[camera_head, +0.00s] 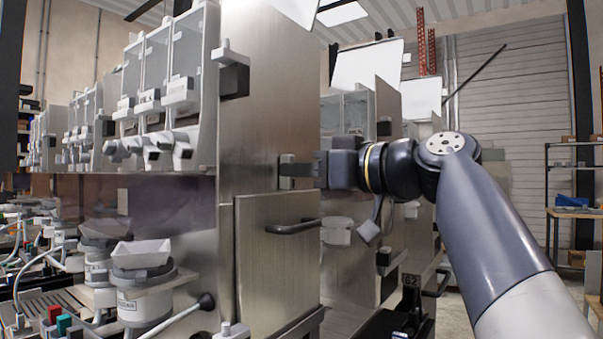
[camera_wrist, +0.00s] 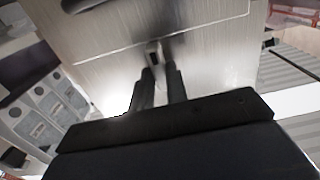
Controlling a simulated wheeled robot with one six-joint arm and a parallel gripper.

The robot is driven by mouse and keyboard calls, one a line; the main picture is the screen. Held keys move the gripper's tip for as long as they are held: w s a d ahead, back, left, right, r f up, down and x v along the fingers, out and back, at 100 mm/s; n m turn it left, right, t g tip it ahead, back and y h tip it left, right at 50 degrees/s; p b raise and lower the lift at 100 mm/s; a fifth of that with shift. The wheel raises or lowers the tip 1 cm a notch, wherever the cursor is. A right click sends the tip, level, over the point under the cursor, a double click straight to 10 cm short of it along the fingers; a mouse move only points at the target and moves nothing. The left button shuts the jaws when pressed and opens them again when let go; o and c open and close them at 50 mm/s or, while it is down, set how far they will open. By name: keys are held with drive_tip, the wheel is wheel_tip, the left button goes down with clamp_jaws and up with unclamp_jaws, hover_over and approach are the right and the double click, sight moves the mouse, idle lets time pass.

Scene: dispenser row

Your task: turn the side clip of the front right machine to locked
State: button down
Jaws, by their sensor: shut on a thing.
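The front right machine (camera_head: 262,110) is a tall cabinet with a brushed metal side panel. Its side clip (camera_head: 287,172) is a small dark piece on that panel, above the lower door's handle. My gripper (camera_head: 300,171) reaches in from the right and is shut on the clip. In the wrist view the two dark fingers of my gripper (camera_wrist: 160,72) close around the small clip (camera_wrist: 153,56) against the metal panel (camera_wrist: 205,60). The fingers cover much of the clip, so I cannot tell whether it stands at locked.
A lower metal door (camera_head: 275,265) with a dark bar handle (camera_head: 293,227) lies just below my gripper. A grey block (camera_head: 232,75) sticks out at the machine's upper edge. More machines (camera_head: 390,130) stand behind my arm. Free floor shows at the right.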

idle(0.3)
drive_tip(key=c, duration=1.4)
unclamp_jaws()
drive_tip(key=shift+s+d, duration=0.1)
drive_tip(key=shift+d, duration=0.05)
drive_tip(key=v, duration=1)
drive_tip(key=shift+s+d, duration=0.2)
drive_tip(key=shift+w+a, duration=0.1)
drive_tip(key=x, duration=1)
drive_tip(key=shift+w+a, duration=0.2)
drive_tip(key=shift+a, duration=0.05)
drive_tip(key=shift+d, duration=0.1)
